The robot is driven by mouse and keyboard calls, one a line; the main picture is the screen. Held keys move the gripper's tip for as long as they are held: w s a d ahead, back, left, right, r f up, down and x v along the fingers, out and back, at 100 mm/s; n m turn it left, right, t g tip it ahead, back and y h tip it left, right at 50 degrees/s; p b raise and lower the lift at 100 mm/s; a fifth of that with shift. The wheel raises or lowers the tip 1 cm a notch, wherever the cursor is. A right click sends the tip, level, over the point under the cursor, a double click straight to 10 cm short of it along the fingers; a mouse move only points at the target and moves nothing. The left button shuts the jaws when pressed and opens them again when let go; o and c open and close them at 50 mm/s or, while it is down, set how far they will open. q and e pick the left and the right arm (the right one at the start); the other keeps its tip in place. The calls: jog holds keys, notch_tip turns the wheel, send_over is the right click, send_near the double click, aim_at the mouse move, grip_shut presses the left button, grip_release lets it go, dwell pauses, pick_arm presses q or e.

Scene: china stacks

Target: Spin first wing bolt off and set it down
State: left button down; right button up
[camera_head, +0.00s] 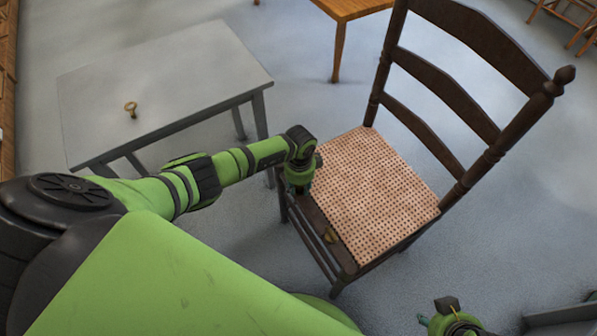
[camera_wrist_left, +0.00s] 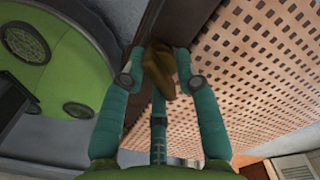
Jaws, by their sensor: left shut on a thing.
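A dark wooden chair with a perforated tan seat (camera_head: 375,185) stands right of centre. My left gripper (camera_head: 298,186) is over the far-left end of the chair's dark front rail. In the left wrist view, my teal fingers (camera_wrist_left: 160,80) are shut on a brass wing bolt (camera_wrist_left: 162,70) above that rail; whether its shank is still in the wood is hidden. A second brass wing bolt (camera_head: 330,236) sits on the rail nearer the head camera. My right gripper (camera_head: 455,322) shows only partly at the bottom edge, and its fingers are unclear.
A grey table (camera_head: 190,70) stands at the left, with a small brass ring-headed piece (camera_head: 131,108) on it. The rest of its top is clear. A wooden table (camera_head: 345,8) is at the back. My left arm crosses between grey table and chair.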

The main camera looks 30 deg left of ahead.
pick_arm(q)
jog(key=shift+n, duration=0.3)
jog(key=shift+r, duration=0.15)
jog(key=shift+r+p, duration=2.15)
jog(key=shift+p, duration=0.3)
